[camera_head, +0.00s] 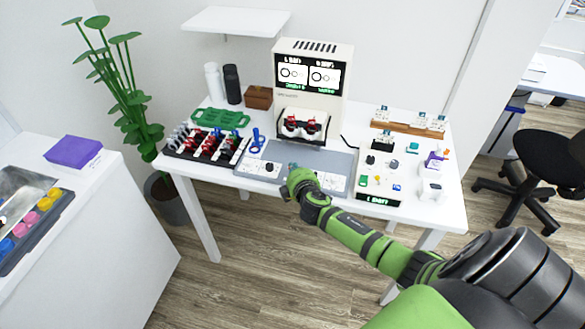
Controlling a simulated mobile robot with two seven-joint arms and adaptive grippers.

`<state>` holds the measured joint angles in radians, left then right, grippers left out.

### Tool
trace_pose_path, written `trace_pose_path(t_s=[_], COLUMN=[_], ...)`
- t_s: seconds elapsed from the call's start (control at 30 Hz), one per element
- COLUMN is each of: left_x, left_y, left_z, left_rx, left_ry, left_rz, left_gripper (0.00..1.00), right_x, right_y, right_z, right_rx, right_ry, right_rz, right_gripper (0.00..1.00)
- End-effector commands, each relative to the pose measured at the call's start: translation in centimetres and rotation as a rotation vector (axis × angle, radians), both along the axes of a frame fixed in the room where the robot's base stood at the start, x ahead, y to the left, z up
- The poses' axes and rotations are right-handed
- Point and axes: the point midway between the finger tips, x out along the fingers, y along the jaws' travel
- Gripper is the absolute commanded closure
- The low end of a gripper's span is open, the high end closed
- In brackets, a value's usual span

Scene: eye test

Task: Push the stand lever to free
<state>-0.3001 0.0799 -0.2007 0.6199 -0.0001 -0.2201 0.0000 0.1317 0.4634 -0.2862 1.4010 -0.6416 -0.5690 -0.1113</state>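My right arm reaches in from the lower right, and its green and dark gripper (288,180) is over the front edge of the grey base plate (322,160) on the white table. The fingers are small and partly hidden by the wrist, so I cannot tell whether they are open or shut, or touching anything. A cream eye-test machine (314,60) with a lit screen stands behind the plate. A cream unit with red parts (303,124) sits in front of it. A small dark knob (269,167) is on the plate, left of the gripper. I cannot make out which part is the stand lever. My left gripper is not in view.
On the white table (225,108), a rack of red and blue tools (206,145) and a green tray (220,118) are left. A white panel (380,178) with small coloured parts and a wooden rack (408,129) are right. A plant (125,90) stands beyond the left edge.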

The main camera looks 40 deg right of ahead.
Motion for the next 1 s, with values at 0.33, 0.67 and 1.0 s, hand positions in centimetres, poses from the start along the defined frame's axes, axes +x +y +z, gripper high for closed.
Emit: trace_pose_path(t_s=[0.33,0.67,1.0], left_x=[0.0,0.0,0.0], left_y=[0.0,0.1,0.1], left_z=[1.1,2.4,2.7], left_rx=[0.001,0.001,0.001], left_ry=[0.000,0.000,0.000], left_rz=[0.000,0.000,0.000], left_gripper=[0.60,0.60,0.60], right_x=[0.2,0.2,0.2], right_y=[-0.3,-0.3,-0.3], right_z=[0.0,1.3,1.7], right_rx=[0.045,0.044,0.044], right_ry=[0.039,0.038,0.038], right_rz=[0.002,0.001,0.001], right_gripper=[1.00,1.00,1.00])
